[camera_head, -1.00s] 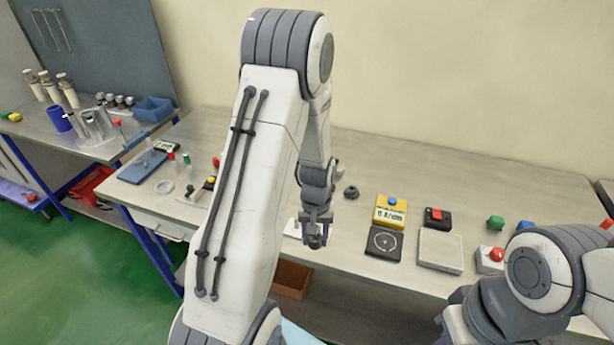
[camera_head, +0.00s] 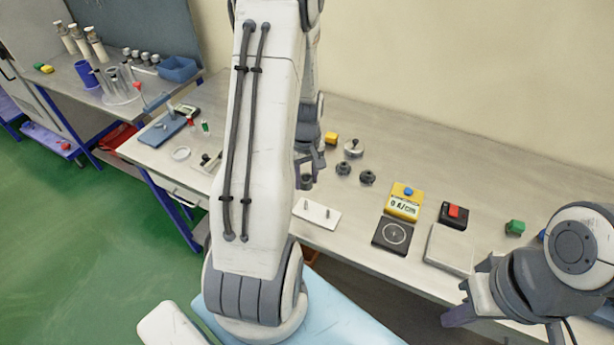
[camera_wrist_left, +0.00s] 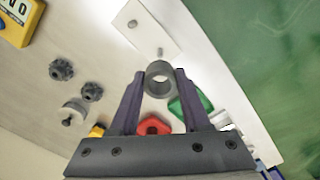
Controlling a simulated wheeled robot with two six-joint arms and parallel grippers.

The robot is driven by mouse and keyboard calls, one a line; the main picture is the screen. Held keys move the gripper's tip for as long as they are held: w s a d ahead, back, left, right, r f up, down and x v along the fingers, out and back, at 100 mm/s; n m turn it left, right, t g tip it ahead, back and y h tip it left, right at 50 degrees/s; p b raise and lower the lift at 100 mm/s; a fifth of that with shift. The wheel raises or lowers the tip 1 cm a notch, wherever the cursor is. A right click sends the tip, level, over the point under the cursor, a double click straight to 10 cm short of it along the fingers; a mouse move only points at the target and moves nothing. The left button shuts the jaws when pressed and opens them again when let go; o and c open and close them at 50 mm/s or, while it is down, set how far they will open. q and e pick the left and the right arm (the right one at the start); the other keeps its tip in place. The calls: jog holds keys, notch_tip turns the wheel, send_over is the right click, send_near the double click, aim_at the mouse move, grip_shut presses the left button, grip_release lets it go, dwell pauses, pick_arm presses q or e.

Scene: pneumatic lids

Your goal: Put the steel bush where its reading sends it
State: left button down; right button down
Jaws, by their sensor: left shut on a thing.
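The steel bush (camera_wrist_left: 159,78), a short grey ring, is held between the two fingertips of my left gripper (camera_wrist_left: 157,88) in the left wrist view, its bore facing the camera. In the head view my left gripper (camera_head: 309,178) hangs over the bench behind my own arm; I cannot make out the bush there. A white plate with two pegs (camera_head: 317,213) lies just in front of it; it also shows beyond the bush in the left wrist view (camera_wrist_left: 145,30). The yellow meter (camera_head: 404,202) shows a 0 reading.
Two dark knobs (camera_head: 367,177) and a silver lidded piece (camera_head: 353,148) stand behind.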

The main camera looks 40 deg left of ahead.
aim_at(306, 201)
pick_arm(q)
notch_tip(306, 201, down, 5)
jog(key=b, duration=0.3)
jog(key=shift+f+b, duration=0.5)
dwell(0.9)
jog(key=shift+f+b, duration=1.55)
jog(key=shift+f, duration=0.75)
dwell(1.0)
jog(key=shift+c, duration=1.4)
grip_release()
